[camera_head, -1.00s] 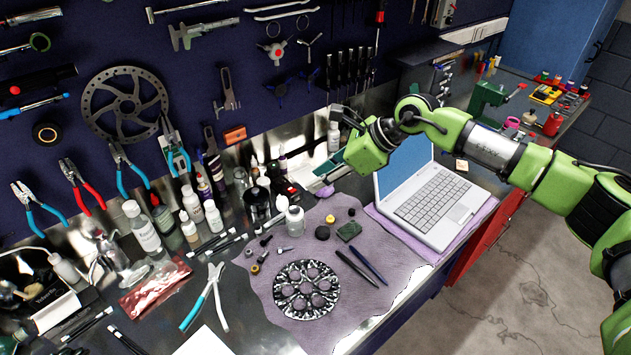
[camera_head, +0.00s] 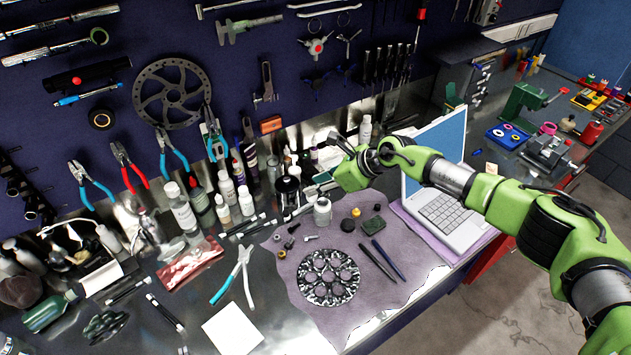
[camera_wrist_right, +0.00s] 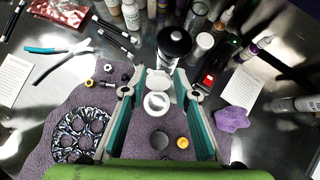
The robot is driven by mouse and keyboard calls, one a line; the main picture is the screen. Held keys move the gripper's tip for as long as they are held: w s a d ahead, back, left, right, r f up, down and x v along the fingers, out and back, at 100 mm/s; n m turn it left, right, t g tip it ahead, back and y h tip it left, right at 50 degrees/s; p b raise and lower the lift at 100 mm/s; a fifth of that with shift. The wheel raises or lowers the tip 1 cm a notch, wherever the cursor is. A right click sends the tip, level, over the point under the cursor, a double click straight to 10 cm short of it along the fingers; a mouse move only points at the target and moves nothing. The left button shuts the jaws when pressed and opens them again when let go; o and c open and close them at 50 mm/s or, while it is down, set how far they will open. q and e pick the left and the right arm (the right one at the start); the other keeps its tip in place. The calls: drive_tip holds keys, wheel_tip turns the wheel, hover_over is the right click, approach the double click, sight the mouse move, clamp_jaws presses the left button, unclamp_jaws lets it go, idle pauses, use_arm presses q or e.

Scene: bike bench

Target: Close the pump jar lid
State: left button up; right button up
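The pump jar (camera_head: 322,212) is a small whitish jar standing upright at the back edge of the purple cloth. In the right wrist view its round top (camera_wrist_right: 157,104) lies between my fingers, and a white lid (camera_wrist_right: 160,79) stands raised at its far side. My right gripper (camera_head: 330,161) is above and behind the jar in the head view. In the right wrist view the gripper (camera_wrist_right: 161,90) is open, with teal-lined fingers spread left and right of the jar. I see no clear contact. My left gripper is not in view.
A black-topped bottle (camera_wrist_right: 174,42) stands just beyond the jar, among several bottles. A chainring (camera_head: 328,277) and small parts lie on the cloth (camera_head: 375,305) in front. A laptop (camera_head: 440,190) is to the right. Pliers (camera_head: 234,275) lie to the left.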

sight(326, 203)
drive_tip(key=shift+w+a+f, duration=0.1)
drive_tip(key=shift+a+f, duration=0.25)
drive_tip(key=shift+f, duration=0.05)
clamp_jaws()
drive_tip(key=shift+d+f+y+b, duration=0.2)
drive_tip(key=shift+y+b, duration=0.1)
drive_tip(key=shift+b, duration=0.5)
drive_tip(key=d+t+y+b, duration=0.1)
drive_tip(key=b, duration=0.6)
drive_tip(key=s+f+t+y+b, duration=0.1)
drive_tip(key=y+b, duration=0.1)
drive_tip(key=b, duration=0.5)
drive_tip(key=d+y+b, duration=0.1)
drive_tip(key=y+b, duration=0.1)
drive_tip(key=b, duration=0.5)
drive_tip(key=shift+s+d+f+t, duration=0.15)
drive_tip(key=shift+s+d+t, duration=0.15)
drive_tip(key=shift+t, duration=0.1)
drive_tip(key=shift+d+r+y+b, duration=0.15)
drive_tip(key=shift+y+b, duration=0.25)
drive_tip(key=shift+b, duration=0.45)
drive_tip(key=shift+r, duration=0.1)
